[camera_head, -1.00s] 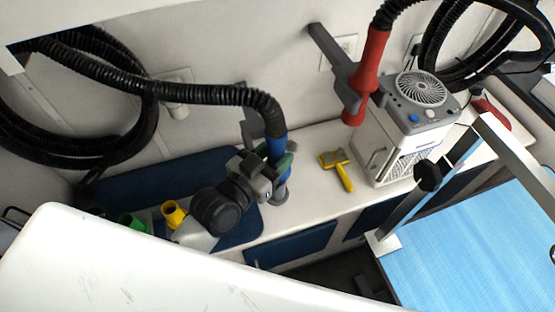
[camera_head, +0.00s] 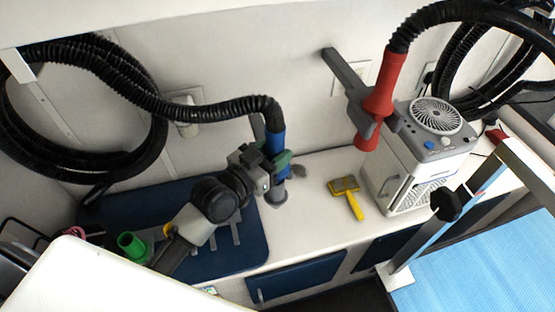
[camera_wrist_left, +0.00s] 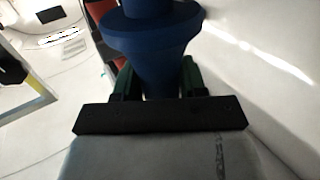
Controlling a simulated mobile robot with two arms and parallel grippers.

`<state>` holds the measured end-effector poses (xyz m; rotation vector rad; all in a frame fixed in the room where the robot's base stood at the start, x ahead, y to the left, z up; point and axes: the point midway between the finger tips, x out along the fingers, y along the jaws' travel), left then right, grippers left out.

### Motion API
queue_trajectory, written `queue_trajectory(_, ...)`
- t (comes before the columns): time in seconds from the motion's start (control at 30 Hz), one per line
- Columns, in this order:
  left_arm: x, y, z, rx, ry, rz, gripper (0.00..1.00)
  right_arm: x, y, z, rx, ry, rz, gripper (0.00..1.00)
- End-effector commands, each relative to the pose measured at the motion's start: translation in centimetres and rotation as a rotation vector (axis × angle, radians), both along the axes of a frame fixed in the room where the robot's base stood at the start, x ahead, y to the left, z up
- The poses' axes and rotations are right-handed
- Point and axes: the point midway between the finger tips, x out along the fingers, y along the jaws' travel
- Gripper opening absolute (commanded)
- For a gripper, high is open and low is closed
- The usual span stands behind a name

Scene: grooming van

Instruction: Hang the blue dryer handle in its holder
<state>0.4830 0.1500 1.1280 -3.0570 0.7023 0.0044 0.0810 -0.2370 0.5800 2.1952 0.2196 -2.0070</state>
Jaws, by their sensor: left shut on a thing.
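The blue dryer handle (camera_head: 278,146) hangs upright from a black corrugated hose, near the wall above the counter. My left gripper (camera_head: 279,166), with green finger pads, is shut on the handle's lower part. In the left wrist view the blue handle (camera_wrist_left: 150,45) stands between the two pads. A grey wall holder (camera_head: 257,128) shows partly just behind and left of the handle; the handle and hose hide the rest. I cannot tell whether the handle touches it. My right gripper is not in view.
A red dryer handle (camera_head: 380,92) sits in a similar grey bracket (camera_head: 346,72) at right. A green cup (camera_head: 132,246) is at left on the blue mat (camera_head: 245,240).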

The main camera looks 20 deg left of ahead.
Motion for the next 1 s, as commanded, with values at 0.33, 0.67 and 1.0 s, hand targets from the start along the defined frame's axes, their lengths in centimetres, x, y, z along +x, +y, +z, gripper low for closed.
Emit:
queue_trajectory(0.33,2.2,1.5,0.0,0.001,-0.005,0.0,0.13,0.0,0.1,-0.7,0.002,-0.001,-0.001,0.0)
queue_trajectory(0.67,3.4,2.3,0.1,-0.002,-0.004,0.0,0.13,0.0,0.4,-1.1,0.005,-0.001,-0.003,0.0)
queue_trajectory(1.0,3.5,2.3,0.2,-0.002,-0.004,0.0,0.13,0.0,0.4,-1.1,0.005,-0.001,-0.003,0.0)
